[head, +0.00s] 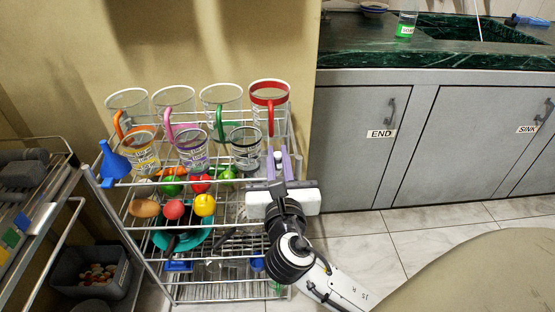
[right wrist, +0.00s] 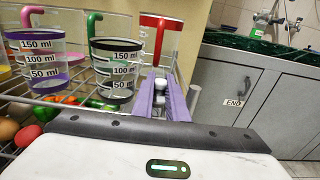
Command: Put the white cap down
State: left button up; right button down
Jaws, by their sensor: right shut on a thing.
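My right gripper (head: 281,166) has purple fingers and is at the right end of the wire rack, in front of the red-handled pitcher (head: 270,96). It is shut on the small white cap (right wrist: 158,101), which shows between the fingers in the right wrist view. The fingers hide much of the cap, and I cannot tell whether it touches the rack's top shelf (head: 236,175). My left gripper is not in view.
Clear measuring cups, one with a black rim (head: 245,147), stand just left of my right gripper. A blue funnel (head: 113,162) is at the rack's left end. Fruit and vegetables lie on a lower shelf. Grey cabinets (head: 440,140) stand to the right.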

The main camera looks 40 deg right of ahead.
jog(key=shift+f, duration=0.1)
jog(key=c, duration=2)
grip_release()
